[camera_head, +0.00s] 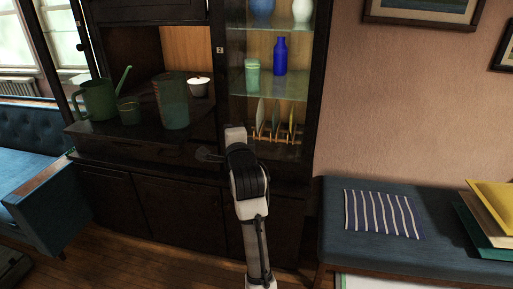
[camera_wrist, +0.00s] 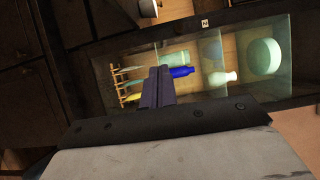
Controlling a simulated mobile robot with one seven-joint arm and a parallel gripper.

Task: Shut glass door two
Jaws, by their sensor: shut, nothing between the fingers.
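The cabinet's right display section, with a small tag reading 2 (camera_head: 220,49) on its left post, shows in the head view; the tag also shows in the wrist view (camera_wrist: 205,23). I cannot tell whether a glass pane covers this section or where glass door two stands. Behind its dark frame are a blue bottle (camera_head: 280,56), a green jar (camera_head: 252,74) and plates in a wooden rack (camera_head: 275,136).
A drop-front shelf (camera_head: 95,134) juts out at left, carrying a green watering can (camera_head: 98,100), a tall jug (camera_head: 172,103), a cup and a white pot (camera_head: 198,87). A dark-framed panel with a knob (camera_head: 81,47) stands at far left. A blue bench (camera_head: 425,255) stands right.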

